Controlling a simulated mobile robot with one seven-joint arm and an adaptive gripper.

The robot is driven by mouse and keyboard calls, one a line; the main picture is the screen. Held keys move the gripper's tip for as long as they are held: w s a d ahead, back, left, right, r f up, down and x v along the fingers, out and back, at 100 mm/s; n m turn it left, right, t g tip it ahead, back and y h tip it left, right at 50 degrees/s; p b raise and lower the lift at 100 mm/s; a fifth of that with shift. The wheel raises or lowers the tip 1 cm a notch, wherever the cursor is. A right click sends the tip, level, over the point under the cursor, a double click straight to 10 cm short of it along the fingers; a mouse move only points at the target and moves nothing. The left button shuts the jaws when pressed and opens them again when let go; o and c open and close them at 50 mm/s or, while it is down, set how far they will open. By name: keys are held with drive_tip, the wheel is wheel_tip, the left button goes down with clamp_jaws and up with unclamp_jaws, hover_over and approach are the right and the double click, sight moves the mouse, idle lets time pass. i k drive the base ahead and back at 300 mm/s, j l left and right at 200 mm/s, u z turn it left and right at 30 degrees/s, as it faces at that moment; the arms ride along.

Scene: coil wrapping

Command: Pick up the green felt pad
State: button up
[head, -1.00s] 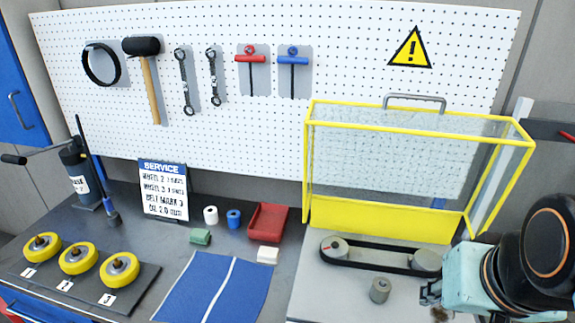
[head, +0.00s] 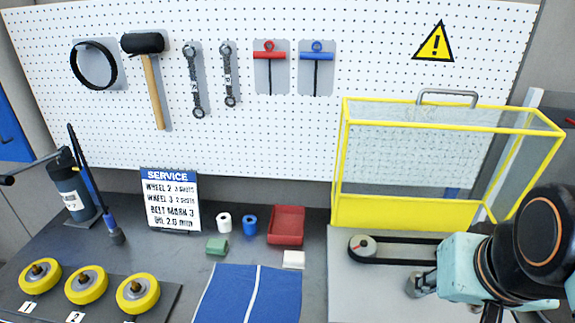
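The green felt pad (head: 217,245) is a small green block lying on the dark bench top, left of centre, behind the blue mat. It appears uncovered. My arm is at the lower right, over the grey plate and far to the right of the pad.
Near the pad stand a white roll (head: 224,223), a blue roll (head: 250,224), a red tray (head: 287,226) and a white block (head: 293,260). The service sign (head: 171,200) is behind left. Yellow wheels (head: 86,285) sit front left. A yellow-framed guard (head: 390,212) stands right.

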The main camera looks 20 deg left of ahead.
sight(213, 246)
drive_tip(key=k+j, duration=0.1)
drive_tip(key=j, duration=1.5)
drive_tip(key=k+z, duration=0.05)
